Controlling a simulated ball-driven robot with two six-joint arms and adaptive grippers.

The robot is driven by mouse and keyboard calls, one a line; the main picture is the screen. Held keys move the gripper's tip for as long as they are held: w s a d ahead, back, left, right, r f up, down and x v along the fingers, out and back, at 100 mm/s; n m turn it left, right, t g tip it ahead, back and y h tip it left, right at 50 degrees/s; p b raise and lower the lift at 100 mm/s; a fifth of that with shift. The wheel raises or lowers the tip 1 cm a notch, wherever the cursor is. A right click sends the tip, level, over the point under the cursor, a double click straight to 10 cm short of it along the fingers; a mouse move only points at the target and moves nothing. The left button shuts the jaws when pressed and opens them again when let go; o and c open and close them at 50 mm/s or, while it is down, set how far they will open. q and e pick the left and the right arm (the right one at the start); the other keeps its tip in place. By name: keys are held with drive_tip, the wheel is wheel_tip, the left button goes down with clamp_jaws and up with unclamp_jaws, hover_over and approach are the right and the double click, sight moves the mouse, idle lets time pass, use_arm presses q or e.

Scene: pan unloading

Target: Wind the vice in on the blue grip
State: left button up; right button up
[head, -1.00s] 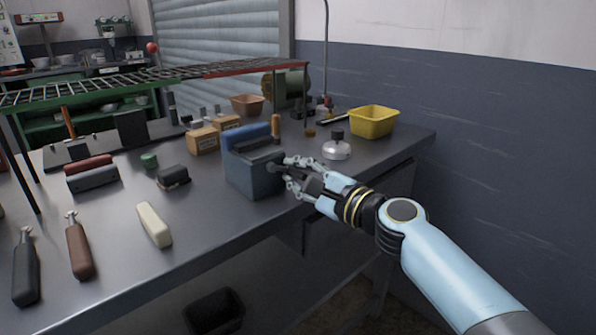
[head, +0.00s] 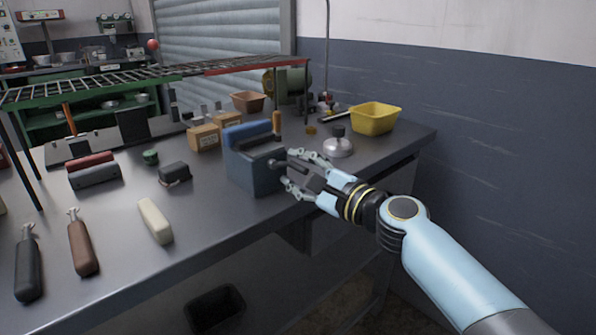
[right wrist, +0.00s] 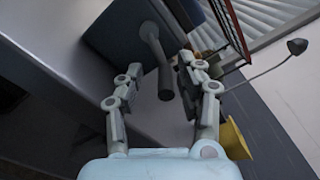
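The vice (head: 256,175) is a dark blue-grey block near the bench's right front edge in the head view. The blue grip (head: 247,131) lies along its top, behind a dark jaw bar (head: 259,143). My right gripper (head: 287,172) is open at the vice's right face, with its fingers spread. In the right wrist view, the vice's crank handle (right wrist: 164,82) sticks out between the open fingers of my right gripper (right wrist: 155,82), with gaps on both sides. The vice body (right wrist: 112,28) shows behind it. My left gripper is not in view.
A yellow bin (head: 374,119) and a silver domed item (head: 338,146) stand right of the vice. A cream bar (head: 155,220), a brown handle (head: 82,246) and a black handle (head: 28,265) lie left on the bench. A wire rack (head: 150,76) spans the back.

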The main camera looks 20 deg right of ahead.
drive_tip(key=v, duration=1.2)
drive_tip(key=w+a+n+b, duration=0.1)
drive_tip(key=w+n+b, duration=0.2)
drive_tip(key=n, duration=0.5)
drive_tip(key=w+a+n+b, duration=0.1)
drive_tip(key=w+n+b, duration=0.2)
drive_tip(key=n+b, duration=0.2)
drive_tip(key=w+a+n+b, duration=0.1)
drive_tip(key=w+n+b, duration=0.3)
drive_tip(key=n, duration=0.7)
drive_tip(key=shift+a+r+b, duration=0.15)
drive_tip(key=shift+r+b, duration=0.2)
drive_tip(key=shift+b, duration=0.25)
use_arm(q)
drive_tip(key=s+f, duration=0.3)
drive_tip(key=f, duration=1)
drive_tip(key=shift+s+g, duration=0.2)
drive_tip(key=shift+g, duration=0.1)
